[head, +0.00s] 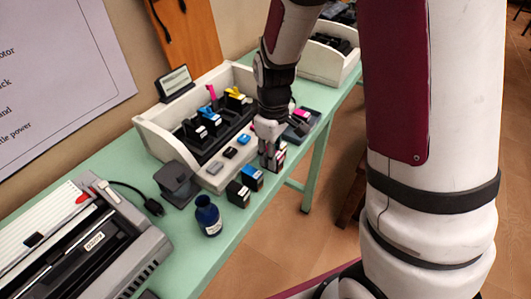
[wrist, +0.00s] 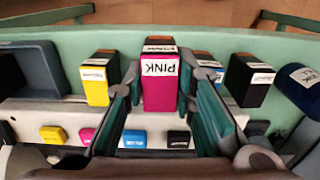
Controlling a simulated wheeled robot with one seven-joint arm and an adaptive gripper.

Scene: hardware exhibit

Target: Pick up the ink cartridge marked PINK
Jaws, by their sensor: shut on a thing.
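The ink cartridge marked PINK (wrist: 160,82) stands in the middle of the wrist view, a magenta block with a white label and a darker top. My gripper (wrist: 163,90) is shut on it, one green-padded finger on each side. In the head view my gripper (head: 268,160) points down at the front edge of the table, and the cartridge (head: 280,158) shows only partly behind the fingers. I cannot tell whether it touches the table. A yellow cartridge (wrist: 98,80) stands to its left in the wrist view, with a blue one (wrist: 207,68) and a black one (wrist: 248,80) to its right.
A white tray (head: 150,138) with cartridges and small coloured caps stands behind on the green table (head: 110,160). A blue ink bottle (head: 208,216), a grey device (head: 178,184) and a printer (head: 100,245) are to the left. A dark blue tray (head: 312,118) lies to the right.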

